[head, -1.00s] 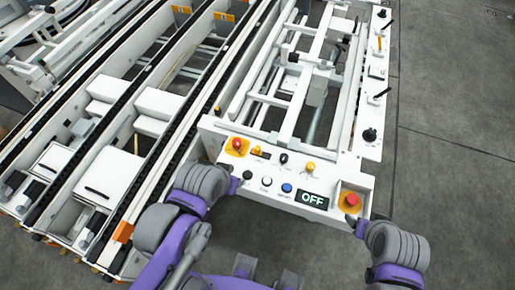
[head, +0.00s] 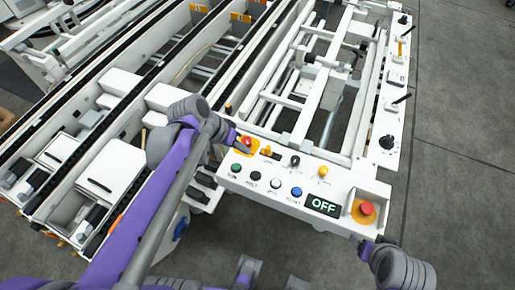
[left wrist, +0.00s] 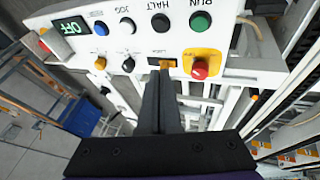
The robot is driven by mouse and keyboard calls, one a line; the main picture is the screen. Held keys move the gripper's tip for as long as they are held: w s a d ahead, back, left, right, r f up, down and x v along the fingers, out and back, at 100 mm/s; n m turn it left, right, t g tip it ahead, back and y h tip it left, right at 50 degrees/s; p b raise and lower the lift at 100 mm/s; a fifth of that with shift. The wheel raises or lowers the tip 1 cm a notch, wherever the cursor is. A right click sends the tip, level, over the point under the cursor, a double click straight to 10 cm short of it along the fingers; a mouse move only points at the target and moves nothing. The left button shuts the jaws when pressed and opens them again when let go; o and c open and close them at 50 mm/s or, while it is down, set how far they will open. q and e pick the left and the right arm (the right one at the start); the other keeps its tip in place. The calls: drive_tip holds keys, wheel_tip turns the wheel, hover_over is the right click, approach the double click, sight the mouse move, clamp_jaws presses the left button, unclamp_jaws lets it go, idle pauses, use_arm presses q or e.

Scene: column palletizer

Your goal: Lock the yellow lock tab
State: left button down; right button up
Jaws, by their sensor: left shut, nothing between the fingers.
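A small yellow tab (head: 267,151) sits in a dark slot on the white control panel (head: 235,182), just right of a red mushroom button. In the left wrist view the yellow tab (left wrist: 167,63) shows right at the tips of my left gripper (left wrist: 160,78). The fingers are shut with nothing between them; I cannot tell whether they touch the tab. In the head view my left wrist hides most of that gripper. My right gripper (head: 364,249) is beside the panel's front right corner, and its jaws are too small to read.
The red button (head: 246,142) on its yellow plate is close beside the tab. A yellow knob (head: 323,171), a row of round buttons, an OFF display (head: 323,205) and another red button (head: 366,208) share the panel. Conveyor rails lie left; open floor lies right.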

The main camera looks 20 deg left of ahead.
sight(269, 149)
use_arm(q)
drive_tip(key=shift+m+t+h, duration=0.3)
drive_tip(key=shift+m+h, duration=0.1)
drive_tip(key=shift+h, duration=0.5)
drive_tip(key=w+a, duration=0.2)
drive_tip(key=w+a+f+b, duration=0.1)
drive_tip(key=w, duration=0.1)
drive_tip(key=shift+w+a, duration=0.15)
drive_tip(key=shift+a, duration=0.25)
drive_tip(key=shift+f, duration=0.1)
drive_tip(key=b+x, duration=0.2)
drive_tip(key=x, duration=0.8)
drive_tip(key=d, duration=0.3)
drive_tip(key=shift+d, duration=0.3)
drive_tip(key=shift+a, duration=0.1)
drive_tip(key=shift+r+p, duration=0.3)
